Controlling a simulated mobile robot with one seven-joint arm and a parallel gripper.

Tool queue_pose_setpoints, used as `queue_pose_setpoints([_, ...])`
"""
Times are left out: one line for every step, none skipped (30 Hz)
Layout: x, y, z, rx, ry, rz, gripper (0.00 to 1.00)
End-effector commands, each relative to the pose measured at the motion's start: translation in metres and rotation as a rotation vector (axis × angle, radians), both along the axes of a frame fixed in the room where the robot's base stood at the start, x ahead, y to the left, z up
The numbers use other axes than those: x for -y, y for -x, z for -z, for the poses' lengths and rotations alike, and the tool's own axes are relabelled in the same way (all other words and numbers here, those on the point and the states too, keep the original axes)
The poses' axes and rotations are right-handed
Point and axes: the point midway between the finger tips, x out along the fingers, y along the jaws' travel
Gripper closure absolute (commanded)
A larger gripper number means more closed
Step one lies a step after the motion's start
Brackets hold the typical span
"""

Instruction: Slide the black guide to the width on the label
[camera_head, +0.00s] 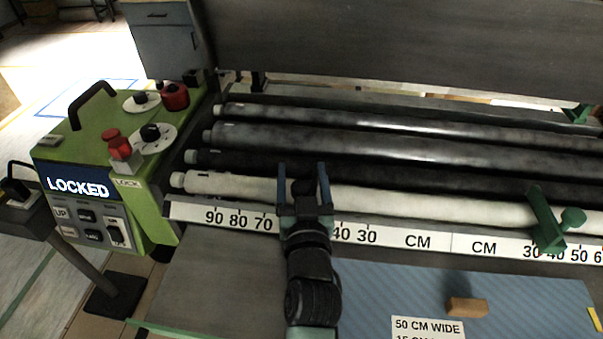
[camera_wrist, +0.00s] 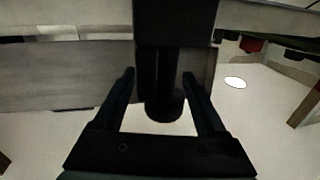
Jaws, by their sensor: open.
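The black guide (camera_head: 303,187) is mostly hidden behind my gripper in the head view, on the left half of the ruler rail (camera_head: 400,239). In the wrist view the black guide (camera_wrist: 176,25) is a dark upright block with a round knob (camera_wrist: 165,106) below. My gripper (camera_head: 302,168) is open, and its fingers stand on either side of the knob in the wrist view (camera_wrist: 159,75). Whether they touch it I cannot tell. My gripper covers the marks between 70 and 40. The label (camera_head: 427,327) reads "50 CM WIDE"; its lower line is cut off.
A green guide (camera_head: 547,222) stands on the right half of the rail, near its 30 and 40 marks. Several rollers (camera_head: 400,150) lie behind the rail. A green control box (camera_head: 100,160) at left shows "LOCKED". A small wooden block (camera_head: 467,307) lies on blue striped paper (camera_head: 380,290).

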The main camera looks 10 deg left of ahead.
Motion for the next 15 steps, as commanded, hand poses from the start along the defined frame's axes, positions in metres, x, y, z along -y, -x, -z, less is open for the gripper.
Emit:
queue_pose_setpoints([0.000,0.000,0.000,0.000,0.000,0.000,0.26])
queue_pose_setpoints([0.000,0.000,0.000,0.000,0.001,0.000,0.26])
queue_pose_setpoints([0.000,0.000,0.000,0.001,0.001,0.000,0.26])
queue_pose_setpoints([0.000,0.001,0.000,0.001,0.001,0.000,0.26])
queue_pose_setpoints([0.001,0.003,0.000,0.000,0.001,0.000,0.26])
queue_pose_setpoints([0.001,0.005,0.000,0.000,0.001,0.001,0.26])
queue_pose_setpoints([0.002,0.007,0.001,0.000,0.001,0.001,0.26])
queue_pose_setpoints([0.002,0.011,0.001,0.000,0.000,0.001,0.26])
queue_pose_setpoints([0.004,0.016,0.001,-0.001,0.000,0.001,0.26])
queue_pose_setpoints([0.005,0.020,0.001,0.000,0.000,0.001,0.26])
queue_pose_setpoints([0.006,0.026,0.001,-0.001,-0.001,0.002,0.26])
queue_pose_setpoints([0.007,0.033,0.002,0.000,-0.001,0.002,0.26])
queue_pose_setpoints([0.008,0.038,0.002,-0.001,0.000,0.002,0.26])
queue_pose_setpoints([0.009,0.045,0.003,-0.002,0.000,0.002,0.26])
queue_pose_setpoints([0.011,0.052,0.002,-0.002,-0.001,0.001,0.26])
